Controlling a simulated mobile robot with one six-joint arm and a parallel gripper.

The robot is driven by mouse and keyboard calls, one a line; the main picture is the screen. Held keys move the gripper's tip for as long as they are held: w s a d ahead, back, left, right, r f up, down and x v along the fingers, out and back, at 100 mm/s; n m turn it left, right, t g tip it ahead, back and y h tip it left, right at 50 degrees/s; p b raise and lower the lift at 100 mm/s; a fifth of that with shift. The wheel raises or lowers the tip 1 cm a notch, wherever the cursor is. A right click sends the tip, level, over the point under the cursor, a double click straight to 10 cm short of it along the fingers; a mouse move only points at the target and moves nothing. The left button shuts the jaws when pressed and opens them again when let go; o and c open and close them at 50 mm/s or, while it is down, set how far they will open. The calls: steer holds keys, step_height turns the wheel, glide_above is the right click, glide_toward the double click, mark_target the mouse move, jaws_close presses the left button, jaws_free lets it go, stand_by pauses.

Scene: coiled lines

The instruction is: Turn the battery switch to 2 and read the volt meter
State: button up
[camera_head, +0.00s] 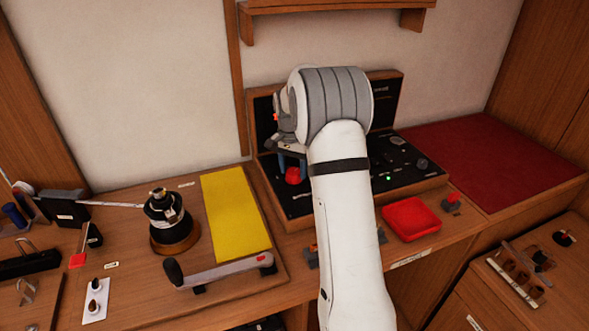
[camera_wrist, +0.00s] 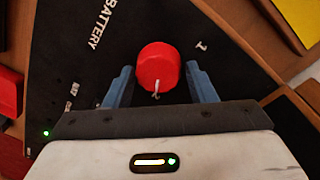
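The battery switch is a round red knob (camera_wrist: 160,66) on a black panel marked BATTERY; it also shows in the head view (camera_head: 293,176). A white pointer mark on the knob faces the bottom of the wrist view, toward my gripper's palm. The printed 2 (camera_wrist: 202,45) is up and right of the knob. My gripper (camera_wrist: 161,80) is open, its blue fingers on either side of the knob with visible gaps. It holds nothing. I cannot make out a volt meter; my arm hides much of the panel (camera_head: 412,176).
A red tray (camera_head: 411,218) and a small red-topped part (camera_head: 451,201) stand right of my arm. A yellow mat (camera_head: 235,216), a winch (camera_head: 167,219) and a grey handle (camera_head: 222,270) lie left. A green light (camera_wrist: 46,133) glows on the panel.

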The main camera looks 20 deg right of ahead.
mark_target(292, 171)
steer(key=shift+o, duration=1.4)
steer(key=shift+s+f, duration=0.1)
steer(key=shift+a, duration=0.1)
step_height(292, 171, up, 7)
steer(key=shift+a, duration=0.1)
steer(key=shift+r, duration=0.4)
